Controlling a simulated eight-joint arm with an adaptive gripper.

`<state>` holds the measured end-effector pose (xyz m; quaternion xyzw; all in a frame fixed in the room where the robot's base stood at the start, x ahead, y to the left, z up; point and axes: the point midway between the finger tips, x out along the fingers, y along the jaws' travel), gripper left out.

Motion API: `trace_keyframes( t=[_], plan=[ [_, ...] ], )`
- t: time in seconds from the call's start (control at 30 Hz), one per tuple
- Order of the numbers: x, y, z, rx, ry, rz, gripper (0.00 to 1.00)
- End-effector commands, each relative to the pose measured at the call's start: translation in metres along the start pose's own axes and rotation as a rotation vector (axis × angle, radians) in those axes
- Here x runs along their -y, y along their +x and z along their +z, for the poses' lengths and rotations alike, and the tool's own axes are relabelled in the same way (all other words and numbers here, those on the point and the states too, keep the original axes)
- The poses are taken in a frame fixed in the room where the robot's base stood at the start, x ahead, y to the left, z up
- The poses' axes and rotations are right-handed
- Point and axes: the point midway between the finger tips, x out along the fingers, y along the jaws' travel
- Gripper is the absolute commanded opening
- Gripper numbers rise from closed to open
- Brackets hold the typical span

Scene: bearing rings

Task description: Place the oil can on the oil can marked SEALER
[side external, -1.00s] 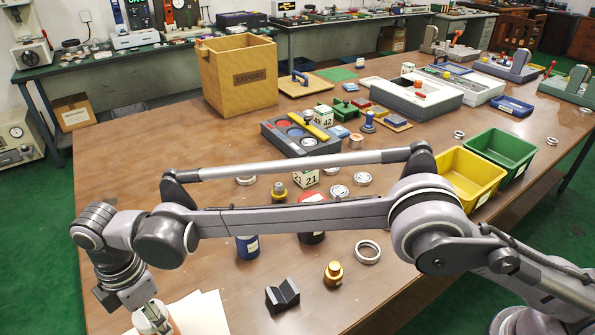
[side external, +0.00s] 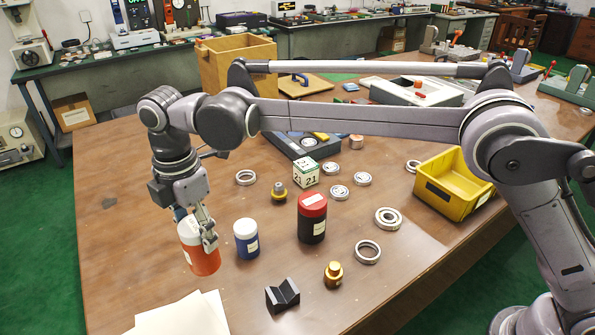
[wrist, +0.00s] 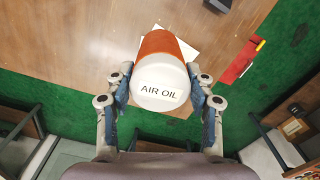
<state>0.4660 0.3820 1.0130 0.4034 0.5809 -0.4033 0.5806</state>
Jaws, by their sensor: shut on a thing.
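My gripper (side external: 205,232) is shut on an orange oil can (side external: 202,262) with a white lid, holding it near upright at the table's left part. In the wrist view the fingers (wrist: 159,75) grip the can's two sides, and its lid (wrist: 160,90) reads AIR OIL. The can appears raised above the table. A blue can (side external: 246,242) with a white lid stands just right of it. A black can (side external: 312,225) with a red lid stands further right. Both are upright; their labels are too small to read, so I cannot tell which is SEALER.
White papers (side external: 185,318) lie at the front left. A black V-block (side external: 282,296), a brass fitting (side external: 333,274) and several metal rings (side external: 368,252) lie around the cans. A numbered cube (side external: 306,173) stands behind. A yellow bin (side external: 452,190) is at right.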

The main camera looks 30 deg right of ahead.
Motion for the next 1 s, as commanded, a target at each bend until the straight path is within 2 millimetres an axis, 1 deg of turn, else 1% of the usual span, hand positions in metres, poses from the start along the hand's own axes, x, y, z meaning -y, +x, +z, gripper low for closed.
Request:
trace_keyframes(
  t=[0.03,0.07,0.17,0.2,0.27,0.3,0.37,0.4,0.5,0.6,0.7,0.8,0.87,1.0],
  plan=[
    [-0.002,-0.006,0.016,0.001,0.012,0.0,0.11],
    [-0.003,-0.009,0.026,0.001,0.016,0.0,0.11],
    [-0.006,-0.023,0.064,0.001,0.032,0.0,0.11],
    [-0.006,-0.029,0.081,0.001,0.039,-0.001,0.11],
    [-0.005,-0.039,0.108,0.001,0.05,-0.001,0.11],
    [-0.004,-0.045,0.125,0.001,0.056,-0.001,0.11],
    [-0.001,-0.054,0.149,0.001,0.065,-0.001,0.11],
    [0.001,-0.059,0.164,0.001,0.071,-0.001,0.11],
    [0.008,-0.071,0.197,0.0,0.082,-0.002,0.11],
    [0.015,-0.08,0.22,0.0,0.089,-0.002,0.11],
    [0.019,-0.085,0.234,0.0,0.093,-0.002,0.11],
    [0.02,-0.085,0.237,0.0,0.094,-0.002,0.11],
    [0.017,-0.082,0.232,0.0,0.092,-0.002,0.11],
    [0.006,-0.067,0.209,0.0,0.09,-0.002,0.11]
  ],
)
